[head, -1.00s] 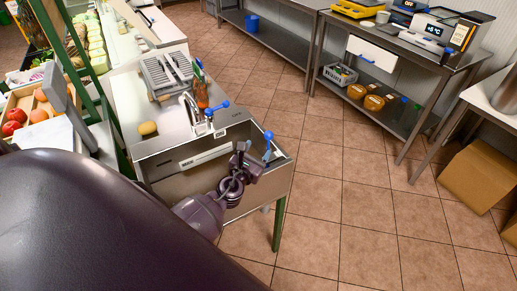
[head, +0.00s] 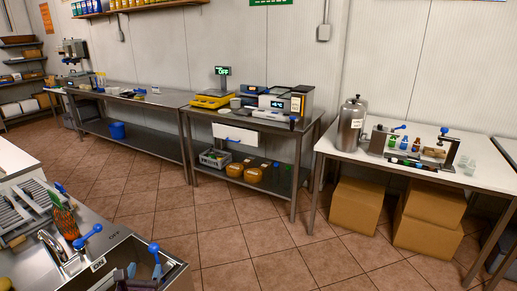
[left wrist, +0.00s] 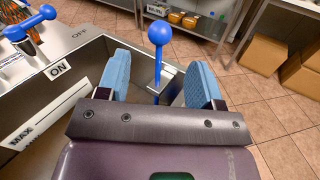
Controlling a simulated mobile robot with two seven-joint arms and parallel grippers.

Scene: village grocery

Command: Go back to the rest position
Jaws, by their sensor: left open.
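My left gripper (head: 140,276) shows at the bottom edge of the head view, over the right end of the steel sink (head: 103,268), mostly cut off by the frame. In the left wrist view its two blue finger pads (left wrist: 158,82) stand wide apart with nothing held between them. A blue ball-topped lever (left wrist: 159,32) on the sink's edge shows between and beyond the fingers; I cannot tell whether they touch it. The lever also shows in the head view (head: 155,250). My right gripper is not in view.
A blue-handled tap (head: 85,237) stands at the sink beside a drying rack (head: 20,212). A bench with scales (head: 211,99) is at the back wall. A white table (head: 430,172) with a steel urn (head: 350,127) is at right, cardboard boxes (head: 354,205) below. Tiled floor between is clear.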

